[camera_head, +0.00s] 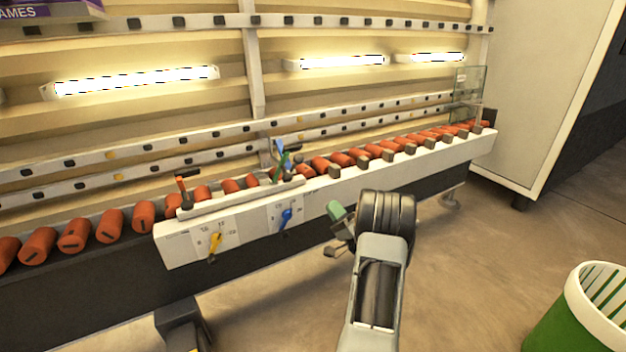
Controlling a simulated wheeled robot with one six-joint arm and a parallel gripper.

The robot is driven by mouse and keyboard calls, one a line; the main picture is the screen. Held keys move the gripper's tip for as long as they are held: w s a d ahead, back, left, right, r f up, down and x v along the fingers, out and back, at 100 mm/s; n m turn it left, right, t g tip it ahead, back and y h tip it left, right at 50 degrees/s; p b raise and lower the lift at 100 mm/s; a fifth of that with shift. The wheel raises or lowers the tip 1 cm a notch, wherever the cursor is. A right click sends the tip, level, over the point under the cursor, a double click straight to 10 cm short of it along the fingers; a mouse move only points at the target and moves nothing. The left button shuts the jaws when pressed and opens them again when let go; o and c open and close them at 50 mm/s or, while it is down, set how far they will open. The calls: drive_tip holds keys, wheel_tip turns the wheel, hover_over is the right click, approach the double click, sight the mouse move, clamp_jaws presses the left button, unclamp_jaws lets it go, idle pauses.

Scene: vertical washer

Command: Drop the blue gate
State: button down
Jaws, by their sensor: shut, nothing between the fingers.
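A small blue piece (281,147) stands up above the rail of the long white machine, beside a green bar (281,164). I cannot tell for certain whether this raised piece is the blue gate. A blue knob (286,218) sits lower, on the white front panel with printed marks. My gripper (335,246) is shut and empty, in front of the machine, right of the blue knob and apart from it. My dark wrist partly hides the gripper.
A yellow knob (214,242) is on the same panel, left of the blue one. A row of red rollers (113,223) runs along the machine. A green and white bin (588,315) stands on the floor at right. The floor between is clear.

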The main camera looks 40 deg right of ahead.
drive_tip(key=p+x, duration=0.2)
drive_tip(key=x, duration=1.2)
drive_tip(key=shift+s+d+p, duration=0.1)
drive_tip(key=shift+p, duration=0.25)
